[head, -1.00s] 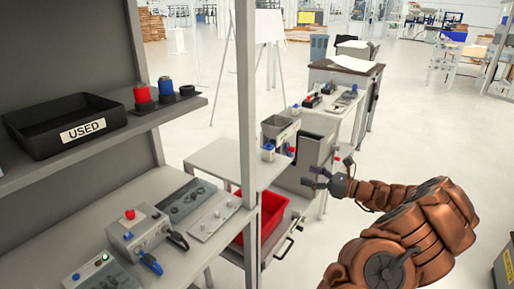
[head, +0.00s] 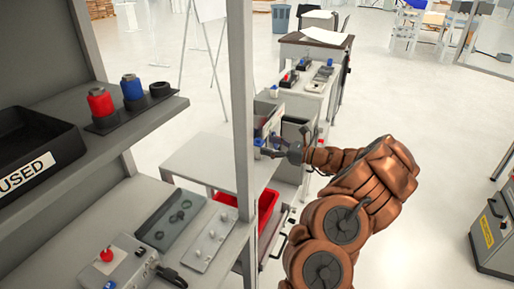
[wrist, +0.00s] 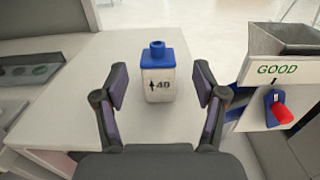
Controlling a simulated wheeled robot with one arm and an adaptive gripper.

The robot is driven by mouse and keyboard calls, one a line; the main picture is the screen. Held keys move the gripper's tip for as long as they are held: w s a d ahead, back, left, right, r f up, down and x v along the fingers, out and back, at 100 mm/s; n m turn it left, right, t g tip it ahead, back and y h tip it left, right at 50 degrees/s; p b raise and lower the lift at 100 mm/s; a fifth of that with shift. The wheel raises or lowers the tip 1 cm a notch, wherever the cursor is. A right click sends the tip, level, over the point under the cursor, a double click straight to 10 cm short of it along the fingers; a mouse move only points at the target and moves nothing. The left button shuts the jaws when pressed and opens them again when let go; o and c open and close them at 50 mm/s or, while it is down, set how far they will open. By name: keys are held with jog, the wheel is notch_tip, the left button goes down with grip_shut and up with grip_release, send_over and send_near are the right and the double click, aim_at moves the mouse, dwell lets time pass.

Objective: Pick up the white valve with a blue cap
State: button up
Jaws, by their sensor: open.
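The white valve with a blue cap (wrist: 158,82) stands upright on a light grey table (wrist: 70,113) in the wrist view, with a black arrow and "40" on its front. My gripper (wrist: 160,92) is open, one finger on each side of the valve, with gaps between the fingers and the valve. In the head view my gripper (head: 274,147) reaches in behind the shelf post. There the valve is mostly hidden and hard to tell from the gripper.
A grey bin marked GOOD (wrist: 284,60) with a red and blue part on its front stands just right of the gripper. A shelf post (head: 243,110), a red bin (head: 266,207) and a USED tray (head: 40,150) are nearby. The table left of the valve is clear.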

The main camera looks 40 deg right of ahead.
aim_at(264, 144)
jog(key=p+x, duration=0.1)
jog(key=x, duration=0.2)
jog(key=shift+w+a, duration=0.15)
jog(key=shift+a, duration=0.2)
jog(key=shift+w+a+p, duration=0.2)
jog(key=shift+w+p, duration=0.15)
jog(key=shift+w, duration=0.15)
jog(key=c, duration=1.3)
